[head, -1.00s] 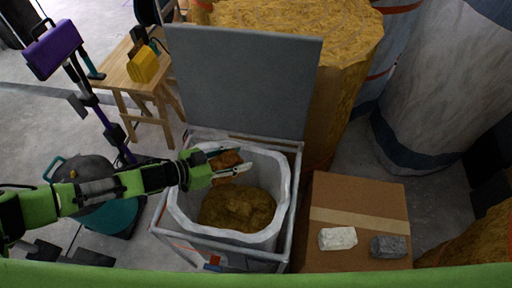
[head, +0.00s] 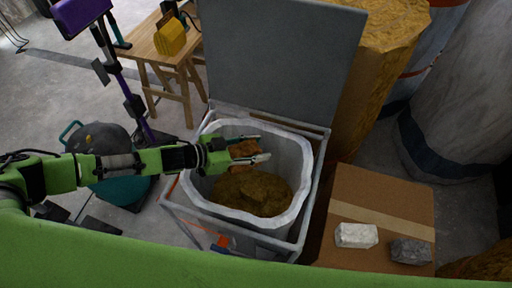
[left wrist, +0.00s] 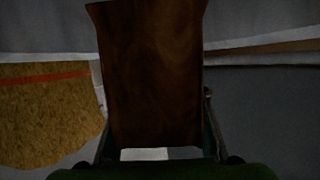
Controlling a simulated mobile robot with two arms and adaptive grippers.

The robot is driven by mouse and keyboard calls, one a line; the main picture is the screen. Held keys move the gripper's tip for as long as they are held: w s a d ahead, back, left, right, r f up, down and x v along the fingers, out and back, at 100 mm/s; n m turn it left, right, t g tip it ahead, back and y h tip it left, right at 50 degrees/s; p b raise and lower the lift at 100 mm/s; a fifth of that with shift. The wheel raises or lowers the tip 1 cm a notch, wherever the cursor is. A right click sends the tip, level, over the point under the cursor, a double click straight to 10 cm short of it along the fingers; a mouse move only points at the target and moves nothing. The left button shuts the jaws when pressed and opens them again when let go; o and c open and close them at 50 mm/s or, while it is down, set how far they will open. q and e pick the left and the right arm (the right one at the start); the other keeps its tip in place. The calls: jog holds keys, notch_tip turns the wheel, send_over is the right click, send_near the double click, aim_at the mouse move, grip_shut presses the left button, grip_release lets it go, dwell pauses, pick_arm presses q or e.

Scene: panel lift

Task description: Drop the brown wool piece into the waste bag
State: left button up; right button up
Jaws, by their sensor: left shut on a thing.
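The brown wool piece (head: 243,149) is between the fingers of my left gripper (head: 262,149), which is shut on it. In the left wrist view the brown wool piece (left wrist: 153,75) fills the middle, between the fingers. The waste bag (head: 299,190) is a white liner in a grey frame, open at the top, with yellow-brown wool (head: 250,192) inside. My left gripper and the piece are over the bag's opening, above that wool. My right gripper is not in view.
A grey lid (head: 280,60) stands raised behind the bag. A cardboard box (head: 380,205) at the right bears a white block (head: 356,235) and a dark grey block (head: 410,251). A wooden bench (head: 160,50) and a teal-and-grey vacuum (head: 100,145) stand at the left.

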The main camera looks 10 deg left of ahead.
pick_arm(q)
jog(key=o, duration=0.9)
jog(key=v, duration=1.2)
